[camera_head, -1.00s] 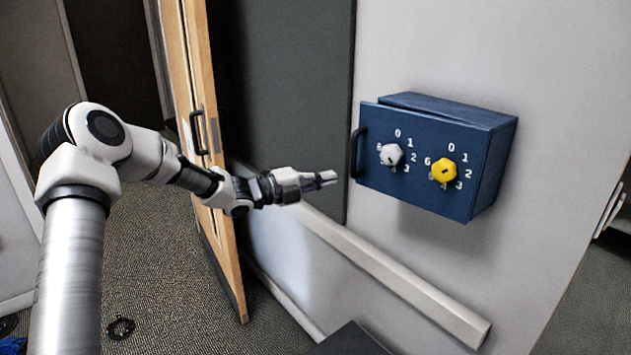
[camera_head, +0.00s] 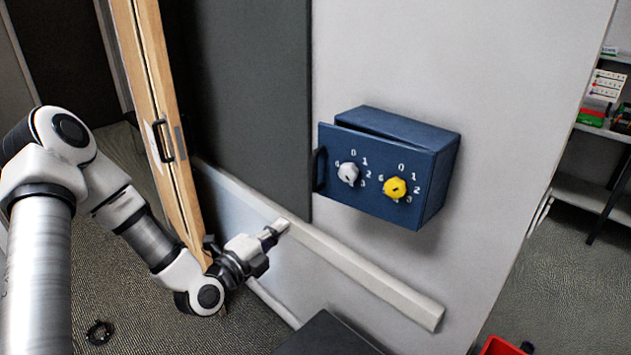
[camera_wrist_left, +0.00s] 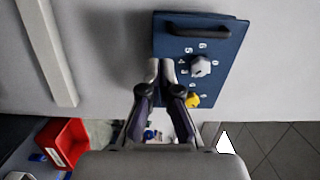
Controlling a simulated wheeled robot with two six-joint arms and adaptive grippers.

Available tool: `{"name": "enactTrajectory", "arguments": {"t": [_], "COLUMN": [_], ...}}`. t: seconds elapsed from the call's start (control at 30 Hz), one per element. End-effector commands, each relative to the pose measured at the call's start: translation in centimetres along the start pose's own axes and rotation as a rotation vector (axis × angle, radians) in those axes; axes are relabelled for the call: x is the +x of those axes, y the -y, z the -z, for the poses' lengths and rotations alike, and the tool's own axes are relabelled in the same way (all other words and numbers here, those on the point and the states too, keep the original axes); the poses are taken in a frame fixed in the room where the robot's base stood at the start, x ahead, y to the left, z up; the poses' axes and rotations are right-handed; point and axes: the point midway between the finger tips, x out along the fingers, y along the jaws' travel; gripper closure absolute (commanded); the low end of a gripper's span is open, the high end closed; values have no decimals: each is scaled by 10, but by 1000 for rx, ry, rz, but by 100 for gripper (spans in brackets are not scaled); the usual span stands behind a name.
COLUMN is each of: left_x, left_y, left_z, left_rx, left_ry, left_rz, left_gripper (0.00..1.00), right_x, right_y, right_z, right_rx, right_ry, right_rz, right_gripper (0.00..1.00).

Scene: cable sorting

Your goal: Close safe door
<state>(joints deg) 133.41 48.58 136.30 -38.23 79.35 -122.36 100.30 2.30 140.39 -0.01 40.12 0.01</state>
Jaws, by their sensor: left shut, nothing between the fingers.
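The blue safe (camera_head: 440,175) is mounted on the grey wall. Its door (camera_head: 372,180) carries a white dial (camera_head: 348,173), a yellow dial (camera_head: 395,188) and a dark handle (camera_head: 319,169) on its left edge. The door stands slightly ajar, with a gap along its top edge. The door also shows in the left wrist view (camera_wrist_left: 222,52), with the handle at the top. My left gripper (camera_head: 281,226) is shut and empty, below and left of the safe, apart from it. My right gripper is in neither view.
A pale rail (camera_head: 360,270) runs along the wall below the safe. A wooden door (camera_head: 165,120) with a handle stands open at left. A red bin (camera_head: 503,346) shows at lower right, and shelves (camera_head: 590,160) stand at far right.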

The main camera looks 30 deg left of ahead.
Motion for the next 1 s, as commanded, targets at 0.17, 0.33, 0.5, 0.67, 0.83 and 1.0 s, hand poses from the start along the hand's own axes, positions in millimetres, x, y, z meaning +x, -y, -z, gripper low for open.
{"name": "enactTrajectory", "arguments": {"t": [0.17,0.33,0.5,0.67,0.83,1.0], "left_x": [20,56,94,123,138,139], "left_y": [-2,0,1,2,-1,-2], "left_z": [1,1,1,1,0,0], "left_rx": [8,8,6,3,0,-1], "left_ry": [-4,-5,-5,-4,-2,-2], "left_rz": [1,1,3,3,3,3], "left_gripper": [100,100,100,100,100,100], "right_x": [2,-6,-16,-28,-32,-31], "right_y": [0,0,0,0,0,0], "right_z": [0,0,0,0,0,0], "right_rx": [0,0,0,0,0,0], "right_ry": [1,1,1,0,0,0], "right_rz": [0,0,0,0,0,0], "right_gripper": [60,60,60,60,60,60]}}
